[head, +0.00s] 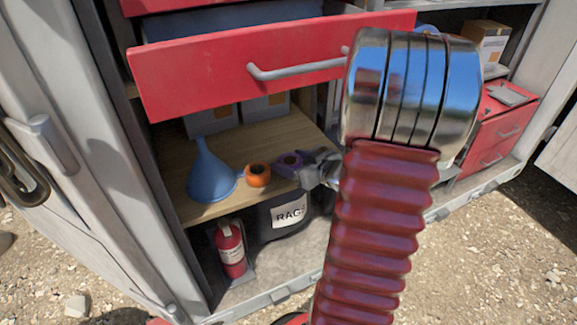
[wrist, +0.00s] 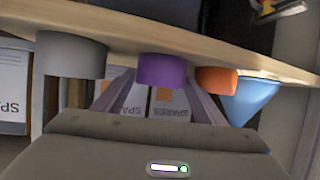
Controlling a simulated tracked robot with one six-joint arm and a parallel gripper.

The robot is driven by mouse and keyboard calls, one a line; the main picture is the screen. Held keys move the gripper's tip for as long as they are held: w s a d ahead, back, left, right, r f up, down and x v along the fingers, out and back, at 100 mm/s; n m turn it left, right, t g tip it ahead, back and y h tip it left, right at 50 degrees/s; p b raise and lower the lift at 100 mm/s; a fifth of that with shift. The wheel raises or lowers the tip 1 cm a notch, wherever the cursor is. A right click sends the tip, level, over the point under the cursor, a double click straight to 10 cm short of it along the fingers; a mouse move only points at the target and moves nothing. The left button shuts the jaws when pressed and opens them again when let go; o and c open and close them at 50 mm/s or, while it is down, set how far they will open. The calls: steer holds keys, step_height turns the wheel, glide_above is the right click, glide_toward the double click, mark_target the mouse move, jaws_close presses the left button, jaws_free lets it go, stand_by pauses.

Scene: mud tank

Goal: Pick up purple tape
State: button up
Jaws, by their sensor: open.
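The purple tape (head: 287,172) is a roll lying flat on the wooden shelf, just right of the orange tape (head: 258,182). My gripper (head: 316,168) is close to its right side in the head view. The wrist view is upside down, and there the purple tape (wrist: 161,70) appears ahead of my gripper (wrist: 153,92), roughly between the two fingers. The fingers are apart, with nothing held. I cannot tell whether a finger touches the roll.
The wrist view shows a grey roll (wrist: 70,55) beside the purple one, with the orange roll (wrist: 216,79) and blue funnel (wrist: 252,100) on the other side. An open red drawer (head: 220,75) overhangs the wooden shelf (head: 175,180). Boxes stand behind.

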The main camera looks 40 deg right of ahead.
mark_target(289, 159)
steer(key=shift+w+f, duration=0.25)
steer(key=shift+w, duration=0.35)
steer(key=shift+c, duration=0.6)
steer(key=c, duration=0.7)
steer(key=shift+r, duration=5.05)
